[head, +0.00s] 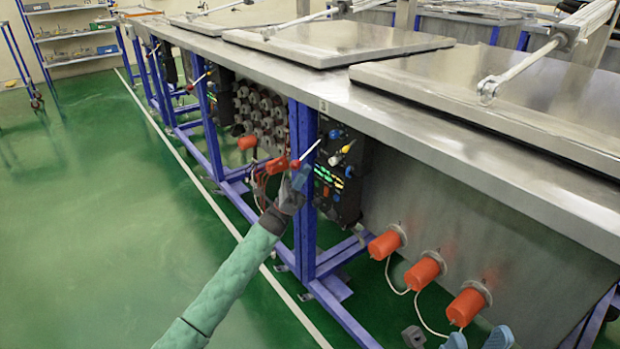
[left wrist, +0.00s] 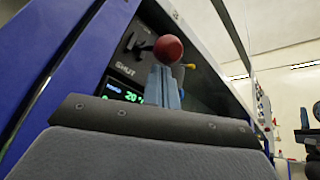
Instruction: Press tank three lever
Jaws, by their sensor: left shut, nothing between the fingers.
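The nearest control panel (head: 340,178) is black with lit displays and hangs under the steel tank bench beside a blue post. A lever with a pale rod and red knob (head: 295,164) sticks out in front of that post. My left gripper (head: 300,178) is shut and empty just below the knob. In the left wrist view the red knob (left wrist: 168,47) stands just above the shut blue fingertips (left wrist: 163,85); I cannot tell whether they touch. Behind it are a "SHUT" label and a green readout.
Flat metal lids (head: 340,40) lie on the long bench (head: 420,130). Orange cylinders (head: 425,272) stick out from the tank side at lower right. Blue posts (head: 307,190) stand close beside my left gripper. The green floor (head: 100,230) at left is clear.

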